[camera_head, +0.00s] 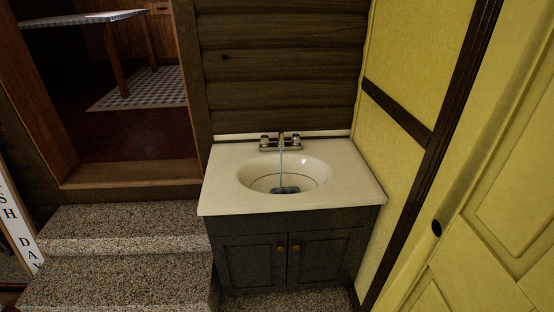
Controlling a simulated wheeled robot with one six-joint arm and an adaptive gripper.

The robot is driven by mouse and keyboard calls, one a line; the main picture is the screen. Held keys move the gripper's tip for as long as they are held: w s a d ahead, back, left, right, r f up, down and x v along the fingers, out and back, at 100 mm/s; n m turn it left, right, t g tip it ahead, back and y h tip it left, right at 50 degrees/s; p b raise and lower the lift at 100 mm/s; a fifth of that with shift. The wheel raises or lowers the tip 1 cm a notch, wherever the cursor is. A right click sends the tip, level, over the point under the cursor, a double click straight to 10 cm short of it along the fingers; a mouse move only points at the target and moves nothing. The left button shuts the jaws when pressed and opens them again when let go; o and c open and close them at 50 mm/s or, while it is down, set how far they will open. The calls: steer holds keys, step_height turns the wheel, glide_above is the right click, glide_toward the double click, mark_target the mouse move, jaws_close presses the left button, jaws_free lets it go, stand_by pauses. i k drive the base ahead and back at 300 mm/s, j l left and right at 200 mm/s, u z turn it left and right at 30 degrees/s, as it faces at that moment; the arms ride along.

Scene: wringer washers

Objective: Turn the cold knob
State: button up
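A faucet (281,143) stands at the back of a white sink (225,200) set in a dark cabinet. It has a left knob (264,141) and a right knob (296,140), one on each side of the spout. Markings that would tell which one is cold are too small to see. A thin bluish stream of water (281,168) falls from the spout into the oval basin. A small dark shape (286,190) lies at the basin's bottom; I cannot tell what it is. My gripper is not in view.
Speckled stone steps (125,230) rise at the left to a doorway, with a table (120,50) beyond. A yellow wall (395,75) and yellow door (490,190) close off the right. The cabinet (255,265) has two shut doors. The countertop is clear.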

mark_target(295, 137)
steer(key=i+j, duration=0.15)
steer(key=i, duration=0.4)
steer(key=i+j, duration=0.15)
steer(key=i, duration=0.4)
